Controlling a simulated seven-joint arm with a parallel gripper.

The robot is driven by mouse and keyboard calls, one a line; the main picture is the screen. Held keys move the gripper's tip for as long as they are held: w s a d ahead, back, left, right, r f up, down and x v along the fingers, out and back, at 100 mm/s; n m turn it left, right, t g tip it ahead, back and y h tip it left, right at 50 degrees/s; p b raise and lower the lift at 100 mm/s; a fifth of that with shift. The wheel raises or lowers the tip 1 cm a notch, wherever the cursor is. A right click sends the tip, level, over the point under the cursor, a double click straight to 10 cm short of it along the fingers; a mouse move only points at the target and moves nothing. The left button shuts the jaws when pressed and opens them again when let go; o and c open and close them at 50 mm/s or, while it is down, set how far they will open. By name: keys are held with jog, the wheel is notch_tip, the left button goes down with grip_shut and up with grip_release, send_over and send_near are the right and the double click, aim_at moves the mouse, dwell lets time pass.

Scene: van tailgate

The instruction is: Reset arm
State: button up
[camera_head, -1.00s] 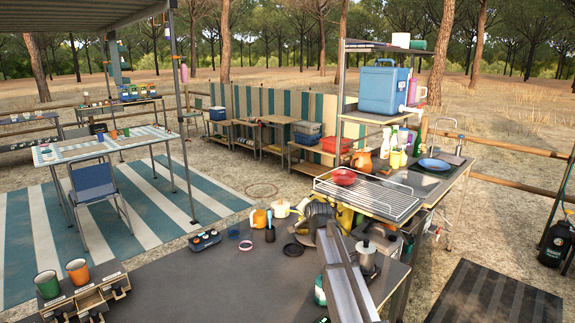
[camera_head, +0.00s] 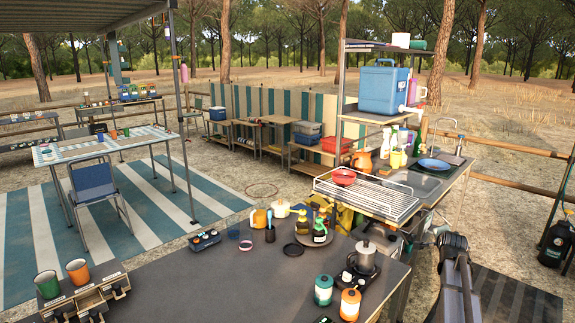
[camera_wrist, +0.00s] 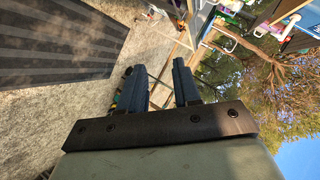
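My arm (camera_head: 455,272) is at the lower right in the head view, beyond the right edge of the dark table. My gripper (camera_wrist: 157,78) shows in the wrist view with its two dark fingers apart and nothing between them. The wrist view is tilted, with gravel, a dark striped mat, trees and sky behind the fingers. My gripper's fingertips cannot be made out in the head view.
The dark table (camera_head: 210,285) holds a moka pot (camera_head: 366,257) on a small stove, a teal canister (camera_head: 323,290), an orange canister (camera_head: 350,304) and bottles on a round tray. A wire rack (camera_head: 367,196) with a red bowl (camera_head: 344,177) stands behind. A dark mat (camera_head: 515,300) lies right.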

jog(key=s+d+f+g, duration=0.1)
jog(key=s+f, duration=0.2)
jog(key=f, duration=0.3)
jog(key=s+f+g, duration=0.2)
jog(key=s+f, duration=0.2)
jog(key=f, duration=0.1)
jog(key=s+a+f+n+g+y, duration=0.1)
jog(key=s+a+f+n+g, duration=0.1)
jog(key=s+a+f, duration=0.45)
jog(key=s+a+f+n+g+y, duration=0.25)
jog(key=a+f, duration=0.45)
jog(key=f, duration=0.5)
jog(key=s+a+f+n+g+y, duration=0.1)
jog(key=s+a+f+n, duration=0.2)
jog(key=s+a+f, duration=0.5)
jog(key=s+a+f+n+g, duration=0.3)
jog(key=s+a+f, duration=0.1)
jog(key=s, duration=0.7)
jog(key=s+a+f+n+g, duration=0.3)
jog(key=s+a+f, duration=0.2)
jog(key=s, duration=0.7)
jog(key=s+a+f+n+g, duration=0.3)
jog(key=s+a+f+g, duration=0.1)
jog(key=s, duration=0.8)
jog(key=a+f, duration=0.1)
jog(key=a, duration=0.1)
jog(key=shift+a, duration=0.3)
jog(key=shift+f+y, duration=0.1)
jog(key=shift+y, duration=0.15)
